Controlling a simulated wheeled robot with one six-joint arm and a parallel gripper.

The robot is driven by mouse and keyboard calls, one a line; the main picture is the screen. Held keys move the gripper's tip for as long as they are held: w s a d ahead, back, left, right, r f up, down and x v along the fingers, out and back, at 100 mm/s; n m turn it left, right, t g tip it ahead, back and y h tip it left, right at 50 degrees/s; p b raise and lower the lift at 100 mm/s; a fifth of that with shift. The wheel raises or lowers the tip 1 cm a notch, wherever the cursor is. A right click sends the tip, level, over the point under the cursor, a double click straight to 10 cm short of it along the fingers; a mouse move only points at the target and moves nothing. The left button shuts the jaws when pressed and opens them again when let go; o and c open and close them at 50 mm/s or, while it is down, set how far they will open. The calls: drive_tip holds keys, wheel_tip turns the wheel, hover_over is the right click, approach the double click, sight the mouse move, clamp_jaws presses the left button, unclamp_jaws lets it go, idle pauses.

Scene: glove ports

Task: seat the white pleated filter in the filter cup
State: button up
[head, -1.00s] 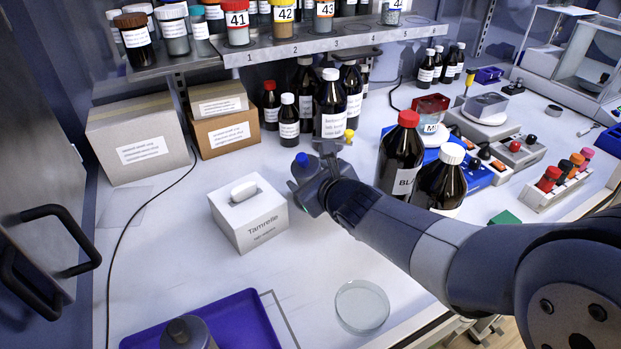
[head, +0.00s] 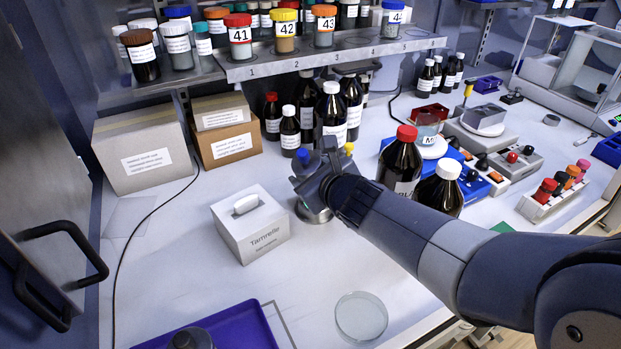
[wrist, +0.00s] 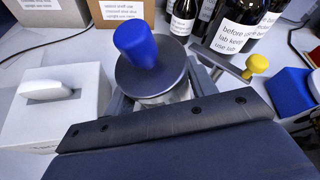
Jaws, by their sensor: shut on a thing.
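My gripper (head: 318,172) is above the bench, right of the white box. In the wrist view its jaws (wrist: 162,98) are shut around a whitish body, seemingly the white pleated filter (wrist: 160,99), mostly hidden under a grey disc (wrist: 150,78) with a blue knob (wrist: 134,46). The blue knob also shows in the head view (head: 303,156). A round metal base (head: 312,213), possibly the filter cup, shows below my gripper; its inside is hidden. A metal lever with a yellow knob (wrist: 257,64) stands just right of the jaws. I cannot tell whether the filter touches the cup.
The white box (head: 250,228) stands close on the left. Dark bottles (head: 334,112) stand behind, and a red-capped bottle (head: 401,160) is close on the right. A glass dish (head: 361,317) and a purple tray (head: 235,325) lie in front. The shelf (head: 330,52) overhangs the back.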

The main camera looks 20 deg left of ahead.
sight(314, 152)
wheel_tip(314, 152, up, 5)
drive_tip(key=p, duration=0.3)
drive_tip(key=shift+r, duration=0.2)
drive_tip(key=shift+w+r+p, duration=0.1)
drive_tip(key=shift+r+p, duration=0.1)
drive_tip(key=shift+p, duration=0.1)
drive_tip(key=shift+w+r+m+h+p, duration=0.15)
drive_tip(key=shift+w+m+h+p, duration=0.15)
drive_tip(key=shift+m+p, duration=0.4)
drive_tip(key=shift+w+m+h+p, duration=0.2)
drive_tip(key=shift+m+h+p, duration=0.15)
drive_tip(key=shift+m, duration=0.45)
drive_tip(key=m, duration=0.1)
drive_tip(key=f+m+h+p, duration=0.1)
drive_tip(key=shift+w+d+m, duration=0.2)
drive_tip(key=shift+w+m, duration=0.2)
drive_tip(key=shift+f, duration=0.15)
drive_tip(key=shift+f, duration=0.1)
wheel_tip(314, 152, down, 6)
drive_tip(key=b, duration=0.5)
drive_tip(key=shift+b, duration=0.4)
drive_tip(key=shift+f+b, duration=1.75)
drive_tip(key=shift+b, duration=0.1)
